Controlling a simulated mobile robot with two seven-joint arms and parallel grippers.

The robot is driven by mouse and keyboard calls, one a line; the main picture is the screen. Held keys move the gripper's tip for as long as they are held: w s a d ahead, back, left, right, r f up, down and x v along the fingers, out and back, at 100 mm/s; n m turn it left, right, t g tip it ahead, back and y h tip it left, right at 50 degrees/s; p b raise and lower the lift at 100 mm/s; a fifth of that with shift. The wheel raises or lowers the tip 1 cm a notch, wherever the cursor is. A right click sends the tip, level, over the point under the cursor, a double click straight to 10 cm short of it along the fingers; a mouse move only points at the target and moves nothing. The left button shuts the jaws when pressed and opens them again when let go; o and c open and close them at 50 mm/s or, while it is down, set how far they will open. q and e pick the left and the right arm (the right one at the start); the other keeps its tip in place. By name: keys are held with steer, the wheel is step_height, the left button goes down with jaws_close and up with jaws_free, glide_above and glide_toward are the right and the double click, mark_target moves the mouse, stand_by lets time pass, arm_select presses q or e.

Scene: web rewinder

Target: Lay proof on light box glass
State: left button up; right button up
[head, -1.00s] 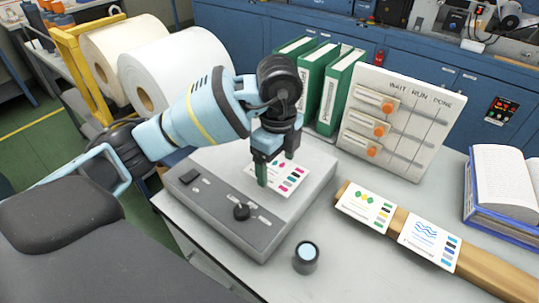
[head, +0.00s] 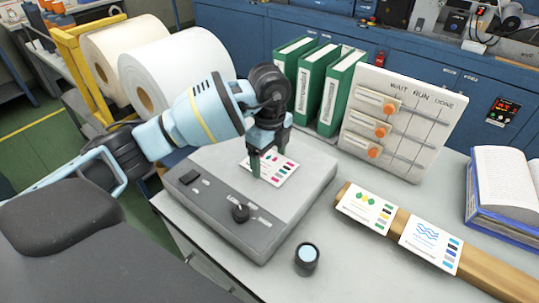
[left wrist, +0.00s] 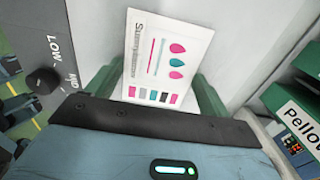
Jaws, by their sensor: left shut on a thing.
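The proof card (head: 284,168) is white with pink and teal drops and a row of colour patches. My left gripper (head: 268,172) is shut on it, a green finger on either side. In the left wrist view the card (left wrist: 165,60) stands out beyond the gripper, between the fingers. The light box (head: 205,208) is a grey case with a knob in front and a pale glass top (head: 312,172). The card is over the glass; whether it touches the glass I cannot tell. My right gripper is not in view.
Two other proof cards (head: 367,207) (head: 432,242) lie on a brown bar at the right. A small dark loupe (head: 307,256) stands before the light box. Green binders (head: 338,92) and a white WAIT RUN DONE board (head: 418,115) stand behind. An open book (head: 505,190) lies far right.

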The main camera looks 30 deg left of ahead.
mark_target(270, 164)
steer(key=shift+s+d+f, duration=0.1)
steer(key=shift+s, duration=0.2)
arm_select(q)
steer(key=o, duration=0.9)
steer(key=shift+f, duration=0.1)
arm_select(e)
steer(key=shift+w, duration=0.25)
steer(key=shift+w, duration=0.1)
arm_select(q)
steer(key=shift+r, duration=0.5)
step_height(270, 164, up, 11)
steer(key=p, duration=0.1)
steer(key=shift+r, duration=0.2)
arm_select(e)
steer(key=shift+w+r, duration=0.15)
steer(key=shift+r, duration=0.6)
